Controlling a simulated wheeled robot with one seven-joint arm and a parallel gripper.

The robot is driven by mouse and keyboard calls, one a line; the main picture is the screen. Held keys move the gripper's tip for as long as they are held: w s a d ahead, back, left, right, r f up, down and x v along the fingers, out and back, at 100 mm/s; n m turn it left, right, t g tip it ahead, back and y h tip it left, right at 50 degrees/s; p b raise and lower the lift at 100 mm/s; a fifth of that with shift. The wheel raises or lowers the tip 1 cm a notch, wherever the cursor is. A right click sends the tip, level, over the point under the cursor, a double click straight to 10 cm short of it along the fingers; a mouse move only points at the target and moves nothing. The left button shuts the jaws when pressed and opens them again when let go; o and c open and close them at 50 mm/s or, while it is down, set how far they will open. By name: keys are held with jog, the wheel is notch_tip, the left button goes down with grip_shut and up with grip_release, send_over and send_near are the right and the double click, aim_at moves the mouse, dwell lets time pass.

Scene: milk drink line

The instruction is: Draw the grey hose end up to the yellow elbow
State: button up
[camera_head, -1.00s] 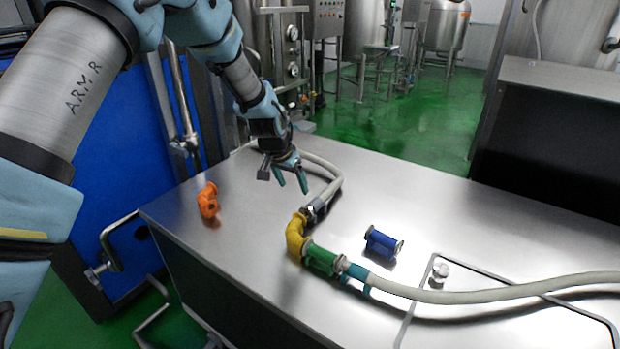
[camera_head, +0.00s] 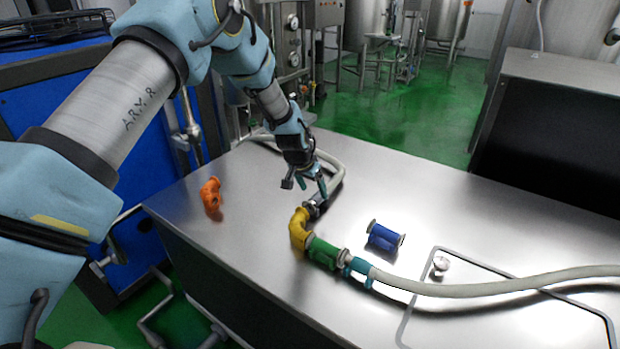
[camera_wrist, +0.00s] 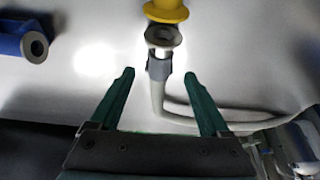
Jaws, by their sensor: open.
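The grey hose (camera_head: 334,172) curves over the back of the steel table. Its flanged end (camera_head: 313,210) lies close behind the yellow elbow (camera_head: 299,229). In the wrist view the hose end (camera_wrist: 160,66) points at the elbow (camera_wrist: 166,11), with a narrow gap seeming to lie between their flanges. My gripper (camera_head: 315,190) is open just above the hose end. In the wrist view its two green fingers (camera_wrist: 158,75) stand on either side of the hose line, apart from it. Contact cannot be told.
A green fitting (camera_head: 322,253) joins the elbow to another hose (camera_head: 480,289) with a teal collar. A blue fitting (camera_head: 385,237) lies to the right, also in the wrist view (camera_wrist: 25,38). An orange fitting (camera_head: 210,194) lies to the left.

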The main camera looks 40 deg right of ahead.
aim_at(315, 196)
jog(key=shift+p+x, duration=0.65)
jog(key=shift+x, duration=2.15)
jog(key=shift+c, duration=0.2)
grip_shut()
